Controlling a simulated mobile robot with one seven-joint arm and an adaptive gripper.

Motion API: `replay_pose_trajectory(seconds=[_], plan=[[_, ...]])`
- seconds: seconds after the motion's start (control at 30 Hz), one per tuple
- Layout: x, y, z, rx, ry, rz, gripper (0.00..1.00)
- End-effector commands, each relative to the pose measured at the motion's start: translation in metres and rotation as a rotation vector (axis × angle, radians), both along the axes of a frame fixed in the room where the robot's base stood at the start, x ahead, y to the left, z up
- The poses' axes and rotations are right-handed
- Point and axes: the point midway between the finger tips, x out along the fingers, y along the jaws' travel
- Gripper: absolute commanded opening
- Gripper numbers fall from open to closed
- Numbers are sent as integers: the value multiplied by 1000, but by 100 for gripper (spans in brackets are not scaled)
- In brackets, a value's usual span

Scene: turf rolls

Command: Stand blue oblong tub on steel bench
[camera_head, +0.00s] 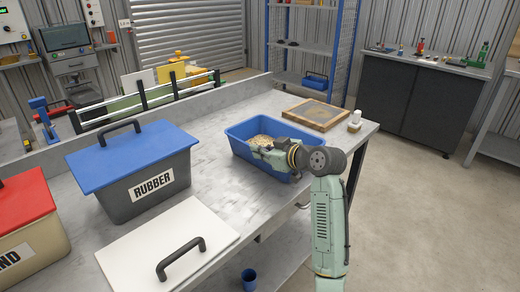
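The blue oblong tub (240,150) is upright on the steel bench (215,174), right of centre. The gripper and wrist cover part of the tub's near wall and contents. The fingers are too small and overlapped to tell whether they are open or shut, or whether they touch the tub.
A blue-lidded box marked RUBBER (150,180), a white lid with a black handle (165,240) and a red-lidded box (25,225) occupy the left and front. A blue cup (249,279) is low in front.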

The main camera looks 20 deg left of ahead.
Motion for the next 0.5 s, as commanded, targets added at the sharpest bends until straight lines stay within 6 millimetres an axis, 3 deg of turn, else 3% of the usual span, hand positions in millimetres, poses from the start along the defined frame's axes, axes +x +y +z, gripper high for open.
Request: replay_pose_trajectory(seconds=[0.2,0.5], plan=[[0,0,-4,1,-2,0,0],[0,0,-3,-1,2,0,23]])
